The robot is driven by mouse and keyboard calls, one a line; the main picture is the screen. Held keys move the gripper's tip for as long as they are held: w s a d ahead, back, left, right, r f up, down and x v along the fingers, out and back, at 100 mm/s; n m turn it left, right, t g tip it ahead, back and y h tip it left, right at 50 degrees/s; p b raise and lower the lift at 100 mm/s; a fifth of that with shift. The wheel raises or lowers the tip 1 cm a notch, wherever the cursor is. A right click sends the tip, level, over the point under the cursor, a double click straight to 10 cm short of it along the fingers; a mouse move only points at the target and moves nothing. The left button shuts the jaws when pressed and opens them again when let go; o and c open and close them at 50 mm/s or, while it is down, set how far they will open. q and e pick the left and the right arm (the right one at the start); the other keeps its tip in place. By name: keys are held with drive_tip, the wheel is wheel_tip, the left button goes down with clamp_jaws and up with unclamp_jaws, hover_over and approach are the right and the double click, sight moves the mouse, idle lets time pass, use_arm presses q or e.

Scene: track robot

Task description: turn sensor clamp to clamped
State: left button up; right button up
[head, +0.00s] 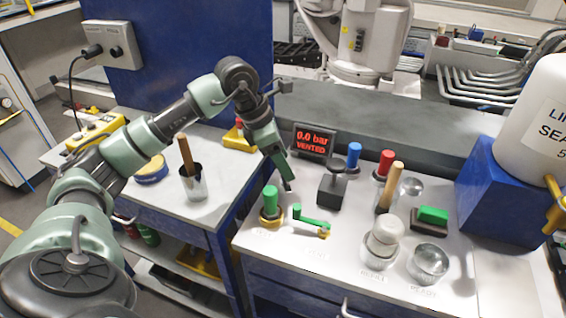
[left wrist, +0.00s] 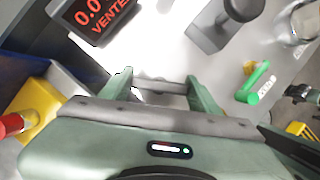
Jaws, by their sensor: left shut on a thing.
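A small green lever (head: 310,220) with a brass-coloured end lies on the white bench top; it may be the sensor clamp, but I cannot read its label. It also shows at the right in the left wrist view (left wrist: 258,83). My left gripper (head: 287,184) hangs above the bench, behind and left of the lever and apart from it. In the left wrist view its fingers (left wrist: 160,88) stand apart around a thin greyish thing, which I cannot identify. My right gripper is not in view.
A display (head: 313,141) reads 0.0 bar VENTED. A black block (head: 332,190) stands right of my gripper. A green-handled tool (head: 270,203) stands in a brass ring left of the lever. Glass vessels (head: 429,262) stand to the right.

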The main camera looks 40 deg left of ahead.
use_arm(q)
drive_tip(key=shift+w+r+m+g+h, duration=0.1)
drive_tip(key=shift+m+g+h, duration=0.25)
drive_tip(key=shift+m, duration=0.75)
drive_tip(key=shift+m+g+h, duration=0.15)
drive_tip(key=shift+m+g, duration=0.3)
drive_tip(key=shift+m, duration=0.65)
drive_tip(key=o, duration=1.4)
drive_tip(key=v, duration=0.7)
drive_tip(key=shift+a+r, duration=0.15)
drive_tip(key=shift+r, duration=0.15)
